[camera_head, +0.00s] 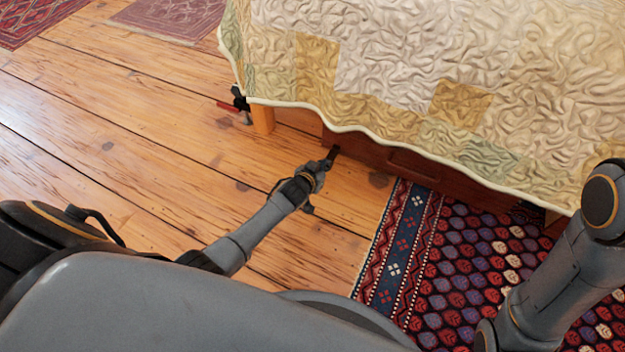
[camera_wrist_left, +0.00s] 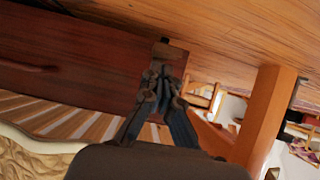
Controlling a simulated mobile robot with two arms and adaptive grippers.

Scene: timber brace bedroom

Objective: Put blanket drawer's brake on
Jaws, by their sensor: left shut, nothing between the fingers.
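The blanket drawer (camera_head: 375,153) is a dark reddish-brown wooden box under the bed, partly hidden by the quilt. Its front (camera_wrist_left: 75,70) fills the left of the left wrist view. A small dark piece (camera_wrist_left: 171,52) shows at the drawer's corner by the floor; I cannot tell whether it is the brake or which way it is set. My left gripper (camera_head: 327,163) is shut and empty, low by the drawer's left corner. In the left wrist view its fingers (camera_wrist_left: 163,80) overlap the area just below the dark piece; contact cannot be told. My right gripper is out of view.
A patterned quilt (camera_head: 410,60) hangs over the bed's edge. A wooden bed leg (camera_head: 262,118) stands left of the drawer, with a black and red fitting (camera_head: 238,103) beside it. A patterned rug (camera_head: 470,260) lies at right.

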